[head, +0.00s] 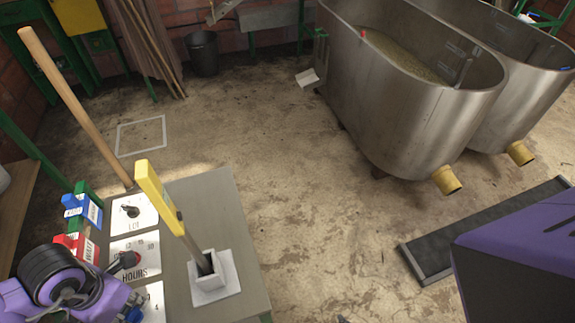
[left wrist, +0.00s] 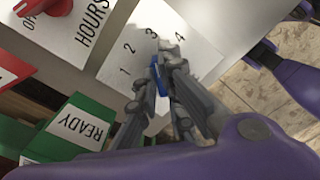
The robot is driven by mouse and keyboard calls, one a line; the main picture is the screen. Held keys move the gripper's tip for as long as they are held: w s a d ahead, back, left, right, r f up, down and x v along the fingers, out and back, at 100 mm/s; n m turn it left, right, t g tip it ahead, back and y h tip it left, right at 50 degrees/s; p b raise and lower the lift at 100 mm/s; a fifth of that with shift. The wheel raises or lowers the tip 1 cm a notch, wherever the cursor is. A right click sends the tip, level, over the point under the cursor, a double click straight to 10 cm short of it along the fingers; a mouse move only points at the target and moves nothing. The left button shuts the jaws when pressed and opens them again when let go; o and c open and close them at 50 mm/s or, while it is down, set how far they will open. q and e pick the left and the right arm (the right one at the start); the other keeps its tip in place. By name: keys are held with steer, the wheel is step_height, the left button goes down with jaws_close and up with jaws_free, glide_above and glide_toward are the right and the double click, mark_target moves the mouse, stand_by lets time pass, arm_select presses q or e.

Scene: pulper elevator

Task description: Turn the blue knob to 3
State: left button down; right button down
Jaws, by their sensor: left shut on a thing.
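The blue knob (left wrist: 160,74) shows between the fingers of my left gripper (left wrist: 166,84) in the left wrist view. It sits on a white dial plate (left wrist: 178,30) marked 1, 2, 3 and 4. My left gripper is shut on the knob, with its fingertips near the 3 and 4 marks. The fingers hide most of the knob, so I cannot tell which number it points to. In the head view the plate (head: 155,296) is partly covered by my purple left arm. My right gripper is not in view.
Beside the dial is an HOURS plate (head: 138,248) with a red knob (left wrist: 12,14). A green READY block (left wrist: 78,128) is close to my gripper. A yellow-handled lever (head: 160,195) rises from a white socket (head: 214,280) on the grey panel. Steel tanks (head: 420,120) stand farther back.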

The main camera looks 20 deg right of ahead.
mark_target(130, 313)
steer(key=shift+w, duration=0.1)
arm_select(q)
steer(key=c, duration=1.9)
jaws_free()
steer(key=shift+o, duration=0.2)
steer(key=shift+r, duration=0.3)
step_height(130, 313, up, 12)
steer(key=shift+f, duration=0.25)
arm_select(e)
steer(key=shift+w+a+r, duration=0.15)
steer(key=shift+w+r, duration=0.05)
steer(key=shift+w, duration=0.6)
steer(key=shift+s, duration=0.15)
